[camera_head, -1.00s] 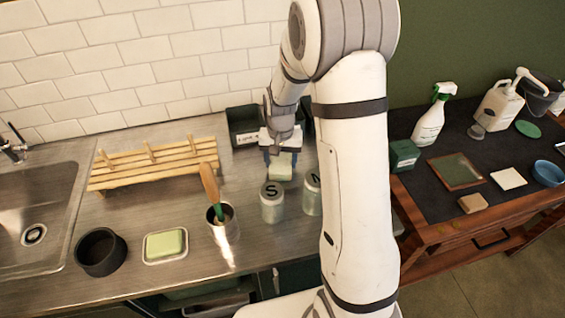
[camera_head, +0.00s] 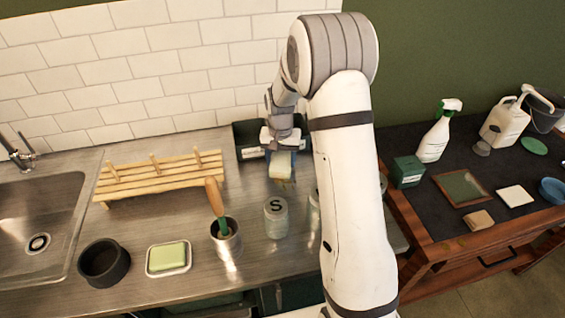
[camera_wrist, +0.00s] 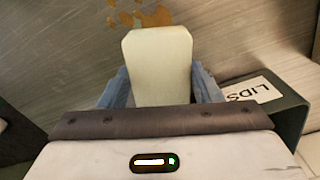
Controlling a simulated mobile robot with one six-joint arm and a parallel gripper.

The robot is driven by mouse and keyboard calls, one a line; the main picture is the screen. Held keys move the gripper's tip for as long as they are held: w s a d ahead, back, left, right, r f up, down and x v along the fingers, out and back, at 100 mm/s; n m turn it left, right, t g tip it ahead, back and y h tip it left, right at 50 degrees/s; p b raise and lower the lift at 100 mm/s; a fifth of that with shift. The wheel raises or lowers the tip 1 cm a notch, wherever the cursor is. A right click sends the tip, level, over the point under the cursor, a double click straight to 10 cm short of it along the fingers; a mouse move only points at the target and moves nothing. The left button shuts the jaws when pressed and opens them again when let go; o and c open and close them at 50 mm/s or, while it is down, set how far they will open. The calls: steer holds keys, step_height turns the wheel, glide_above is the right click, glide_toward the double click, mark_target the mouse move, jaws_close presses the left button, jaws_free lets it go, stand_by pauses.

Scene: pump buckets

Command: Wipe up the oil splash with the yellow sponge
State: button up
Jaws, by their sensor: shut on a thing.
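The yellow sponge (camera_head: 280,168) is a pale yellow block held between the blue fingers of my gripper (camera_head: 281,154). In the wrist view the sponge (camera_wrist: 160,62) stands out past the fingertips of my gripper (camera_wrist: 160,88), which is shut on it. The oil splash (camera_wrist: 138,17) shows as several amber-brown spots on the steel counter, just beyond the sponge's far end. In the head view a small part of the splash (camera_head: 287,184) shows below the sponge. I cannot tell whether the sponge touches the counter.
A dark bin labelled LIDS (camera_wrist: 290,112) stands close beside my gripper. A jar marked S (camera_head: 276,218) and a metal cup with a brush (camera_head: 226,241) stand in front. A wooden rack (camera_head: 160,178) is to the left. Yellowish marks (camera_head: 454,243) show on the right table's edge.

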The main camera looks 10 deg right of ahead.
steer(key=shift+w, duration=0.3)
